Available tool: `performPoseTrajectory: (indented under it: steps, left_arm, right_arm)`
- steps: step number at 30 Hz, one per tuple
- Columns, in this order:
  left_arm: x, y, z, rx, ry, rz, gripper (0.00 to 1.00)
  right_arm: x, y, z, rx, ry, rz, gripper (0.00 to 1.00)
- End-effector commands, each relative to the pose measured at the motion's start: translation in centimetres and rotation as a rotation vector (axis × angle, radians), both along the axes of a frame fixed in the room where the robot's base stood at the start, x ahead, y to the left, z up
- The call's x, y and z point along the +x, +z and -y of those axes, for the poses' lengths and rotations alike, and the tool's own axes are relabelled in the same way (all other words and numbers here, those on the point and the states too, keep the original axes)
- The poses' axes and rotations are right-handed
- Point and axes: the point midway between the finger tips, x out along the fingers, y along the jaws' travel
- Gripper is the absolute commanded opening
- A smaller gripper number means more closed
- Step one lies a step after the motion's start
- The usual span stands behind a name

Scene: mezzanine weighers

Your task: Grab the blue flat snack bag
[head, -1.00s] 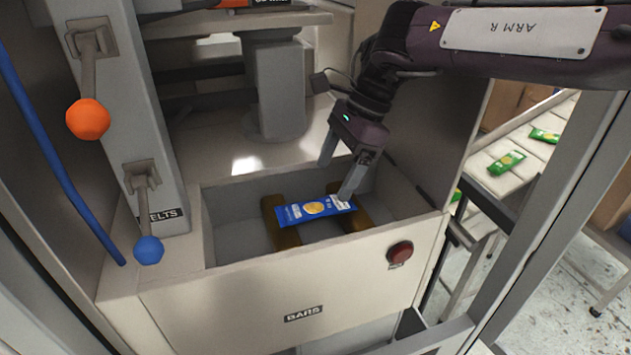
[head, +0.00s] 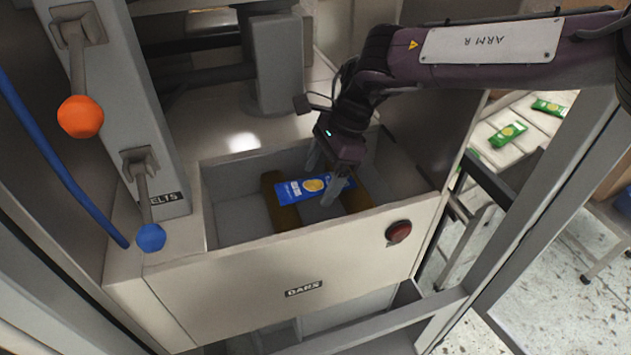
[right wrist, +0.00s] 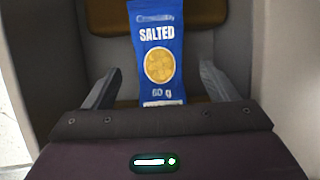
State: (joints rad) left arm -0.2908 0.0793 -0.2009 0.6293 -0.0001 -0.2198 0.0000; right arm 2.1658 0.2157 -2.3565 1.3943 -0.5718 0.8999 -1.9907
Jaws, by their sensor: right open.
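The blue flat snack bag (head: 297,190) lies in the grey bin marked BARS (head: 228,238), across two brown bars. In the right wrist view the bag (right wrist: 158,38) shows the word SALTED and a round yellow picture, and its near end lies between the fingers. My right gripper (head: 320,182) is over the bag's right part with its fingers pointing down. In the right wrist view the gripper (right wrist: 155,88) is open, one finger on each side of the bag with gaps to it. My left gripper is not in view.
The bin walls stand close around the bag. A red button (head: 398,232) sits on the bin's front. Orange (head: 81,117) and blue (head: 151,238) knobbed levers stand at left. Green packets (head: 507,135) lie on a conveyor at right, beyond a grey frame post.

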Motion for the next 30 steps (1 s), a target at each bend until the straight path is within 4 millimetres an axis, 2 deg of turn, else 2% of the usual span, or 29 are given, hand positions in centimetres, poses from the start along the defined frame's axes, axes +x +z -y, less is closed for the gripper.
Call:
performPoseTrajectory:
  steps: [2, 13, 23, 26, 30]
  left_arm:
    - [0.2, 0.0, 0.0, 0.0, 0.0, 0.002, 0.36]
    - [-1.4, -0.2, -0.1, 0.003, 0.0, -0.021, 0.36]
    - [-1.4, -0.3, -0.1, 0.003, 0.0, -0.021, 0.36]
    - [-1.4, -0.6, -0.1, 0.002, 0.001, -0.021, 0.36]
    - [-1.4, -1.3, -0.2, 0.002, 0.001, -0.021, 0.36]
  right_arm:
    - [0.0, 0.0, 0.0, 0.0, 0.0, 0.0, 0.8]
    - [0.0, 0.0, 0.0, 0.0, 0.0, 0.0, 0.32]
    - [0.1, 0.4, 0.0, 0.001, 0.0, 0.002, 0.31]
    - [0.1, 1.0, 0.0, 0.001, 0.0, 0.002, 0.31]
    - [0.1, 3.0, 0.0, 0.001, -0.001, 0.005, 0.31]
